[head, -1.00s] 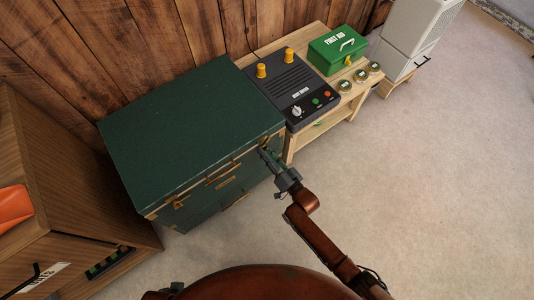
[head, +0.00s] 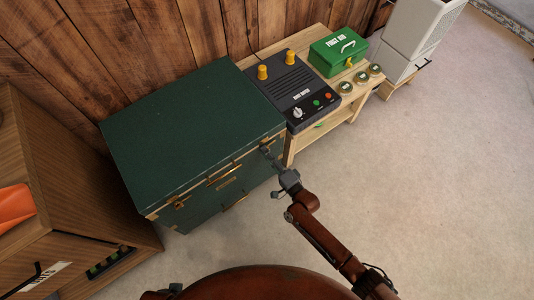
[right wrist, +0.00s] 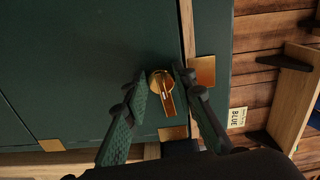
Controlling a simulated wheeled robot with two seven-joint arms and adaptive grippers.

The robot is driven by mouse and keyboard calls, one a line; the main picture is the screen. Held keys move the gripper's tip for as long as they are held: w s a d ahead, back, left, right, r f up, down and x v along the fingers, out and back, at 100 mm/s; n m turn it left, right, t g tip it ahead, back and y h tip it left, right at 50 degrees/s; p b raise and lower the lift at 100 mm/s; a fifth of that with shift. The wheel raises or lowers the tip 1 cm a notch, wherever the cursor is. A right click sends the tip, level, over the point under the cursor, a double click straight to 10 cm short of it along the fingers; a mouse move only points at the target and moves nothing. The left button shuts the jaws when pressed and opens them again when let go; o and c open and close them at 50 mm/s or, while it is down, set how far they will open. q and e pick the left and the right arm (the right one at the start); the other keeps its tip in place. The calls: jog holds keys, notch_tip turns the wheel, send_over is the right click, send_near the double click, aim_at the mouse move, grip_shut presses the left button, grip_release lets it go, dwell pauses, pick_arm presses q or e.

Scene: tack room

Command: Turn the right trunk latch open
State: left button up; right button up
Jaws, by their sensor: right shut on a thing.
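The dark green trunk (head: 190,135) with brass fittings stands against the plank wall. Its right latch (right wrist: 166,95) is a brass turn piece on the front, close to the lid seam; its lever points toward the bottom of the right wrist view, slanting slightly right. My right gripper (right wrist: 161,82) has its green-padded fingers on either side of this latch and is shut on it. In the head view my right gripper (head: 268,155) reaches the trunk's front right top edge and hides most of the latch. The left latch (head: 180,203) sits near the front left corner.
A wooden bench right of the trunk carries a black control box (head: 287,88), a green first aid box (head: 338,51) and several small round tins. A wooden cabinet (head: 70,190) stands close on the left. The floor (head: 420,180) at right is clear.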

pick_arm(q)
jog(key=shift+w+d+f, duration=0.15)
jog(key=shift+f, duration=0.1)
pick_arm(e)
jog(key=shift+m, duration=0.6)
pick_arm(q)
jog(key=shift+f, duration=0.1)
pick_arm(e)
jog(key=o, duration=0.9)
jog(key=shift+c, duration=0.2)
pick_arm(q)
jog(key=shift+w, duration=0.1)
pick_arm(e)
jog(key=shift+o, duration=1.4)
pick_arm(q)
jog(key=shift+d, duration=0.1)
pick_arm(e)
jog(key=v, duration=1.2)
